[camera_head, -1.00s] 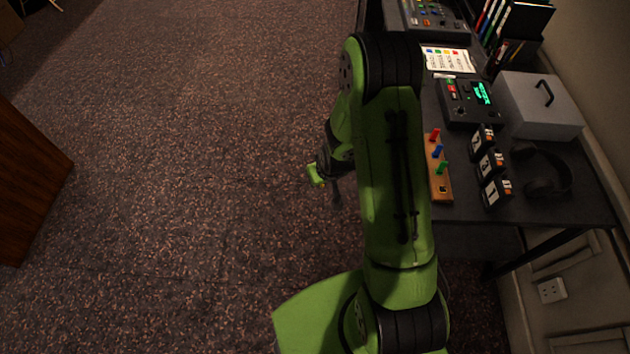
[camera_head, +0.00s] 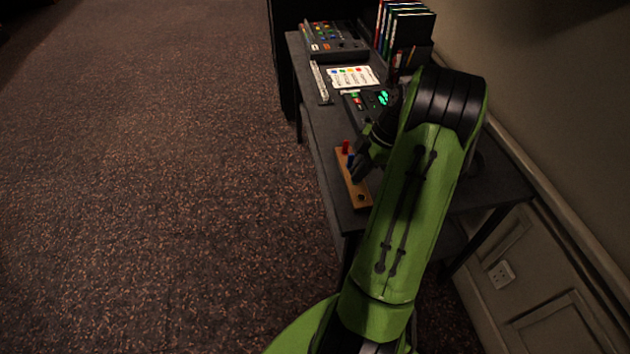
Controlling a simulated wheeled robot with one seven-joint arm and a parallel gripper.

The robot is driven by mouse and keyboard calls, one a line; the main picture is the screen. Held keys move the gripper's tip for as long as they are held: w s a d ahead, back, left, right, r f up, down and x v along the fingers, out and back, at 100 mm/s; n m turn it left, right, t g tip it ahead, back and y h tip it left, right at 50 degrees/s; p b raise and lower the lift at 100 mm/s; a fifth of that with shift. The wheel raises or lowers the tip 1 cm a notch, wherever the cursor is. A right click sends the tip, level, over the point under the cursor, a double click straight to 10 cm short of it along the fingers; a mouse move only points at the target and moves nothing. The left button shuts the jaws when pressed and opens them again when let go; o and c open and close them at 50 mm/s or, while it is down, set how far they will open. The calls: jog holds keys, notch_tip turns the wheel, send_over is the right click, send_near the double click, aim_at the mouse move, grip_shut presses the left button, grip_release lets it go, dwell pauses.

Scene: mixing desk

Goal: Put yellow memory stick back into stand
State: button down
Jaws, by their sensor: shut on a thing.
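The wooden stand (camera_head: 363,204) lies along the left edge of the dark desk. A red stick (camera_head: 346,146) and a blue stick (camera_head: 350,161) stand upright in its far part. The slot at its near end (camera_head: 361,197) looks empty. My gripper (camera_head: 358,175) is low over the stand's middle, just nearer than the blue stick, pointing down. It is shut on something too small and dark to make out. I cannot see a yellow memory stick. The green stick is not visible; my gripper covers the place where it stood.
Beyond the stand are a device with a green display (camera_head: 384,97), a sheet with coloured marks (camera_head: 353,77), a mixer (camera_head: 336,38) and upright folders (camera_head: 405,30). My arm hides the desk's right part. Open floor lies to the left.

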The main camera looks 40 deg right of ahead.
jog(key=s, duration=0.2)
jog(key=b, duration=0.5)
send_over(355, 199)
jog(key=d, duration=0.1)
jog(key=shift+n, duration=0.3)
jog(key=shift+s+d+f, duration=0.1)
jog(key=shift+s+f, duration=0.05)
jog(key=shift+f, duration=0.75)
jog(key=shift+s+d+f, duration=0.1)
jog(key=shift+s+f, duration=0.05)
jog(key=shift+f, duration=0.75)
jog(key=shift+s+f, duration=0.15)
jog(key=shift+f, duration=0.75)
jog(key=shift+f+b, duration=0.3)
jog(key=shift+f, duration=0.1)
jog(key=c, duration=1.1)
grip_release()
jog(key=shift+d, duration=0.1)
jog(key=p+v, duration=0.7)
jog(key=v, duration=0.8)
jog(key=shift+d+r+p, duration=0.3)
jog(key=shift+p, duration=0.1)
